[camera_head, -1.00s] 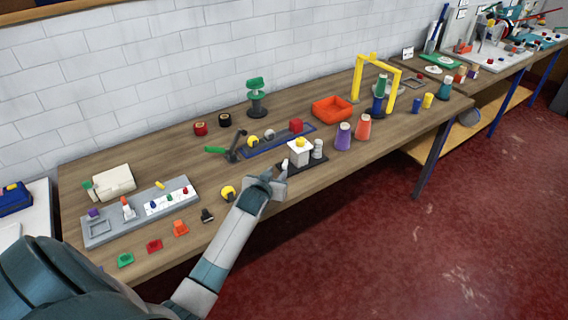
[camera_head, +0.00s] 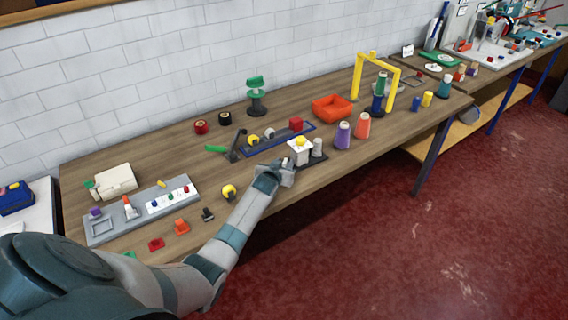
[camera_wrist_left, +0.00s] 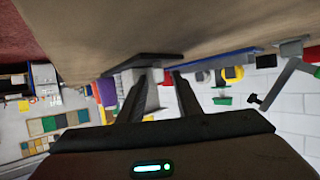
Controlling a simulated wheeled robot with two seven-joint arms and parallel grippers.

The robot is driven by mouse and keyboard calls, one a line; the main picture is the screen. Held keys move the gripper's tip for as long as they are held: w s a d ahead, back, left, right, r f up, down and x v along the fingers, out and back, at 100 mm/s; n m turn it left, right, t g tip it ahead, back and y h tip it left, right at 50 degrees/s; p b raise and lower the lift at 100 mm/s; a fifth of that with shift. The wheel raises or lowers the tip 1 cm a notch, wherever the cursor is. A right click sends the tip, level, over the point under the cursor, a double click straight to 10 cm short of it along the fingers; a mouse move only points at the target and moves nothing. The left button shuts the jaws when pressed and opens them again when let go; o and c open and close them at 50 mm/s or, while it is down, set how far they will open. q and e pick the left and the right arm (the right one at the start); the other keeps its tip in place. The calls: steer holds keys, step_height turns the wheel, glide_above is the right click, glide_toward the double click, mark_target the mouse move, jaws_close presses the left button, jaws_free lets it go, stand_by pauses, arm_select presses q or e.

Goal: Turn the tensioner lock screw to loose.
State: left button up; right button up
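A white block (camera_head: 299,155) with a yellow knob (camera_head: 300,141) on top stands on a dark base (camera_head: 319,160) near the table's front edge. A grey cylinder (camera_head: 317,149) stands beside it on the same base. I cannot tell which part is the tensioner lock screw. My left gripper (camera_head: 286,166) is at the block's near left side. In the left wrist view, which looks upside down, its two dark fingers (camera_wrist_left: 159,94) are apart, with a pale grey block (camera_wrist_left: 153,92) showing between them. Whether they touch it I cannot tell. My right gripper is not in view.
A blue tray (camera_head: 262,147) with knobs and a red cube lies behind the block, with a green-handled lever (camera_head: 226,150) at its left. Purple (camera_head: 343,136) and orange (camera_head: 363,126) cones stand to the right. A yellow-and-black knob (camera_head: 229,192) is left of my forearm.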

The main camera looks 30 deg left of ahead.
arm_select(q)
steer(key=shift+w, duration=0.1)
jaws_close()
steer(key=shift+d+f, duration=0.1)
stand_by(0.3)
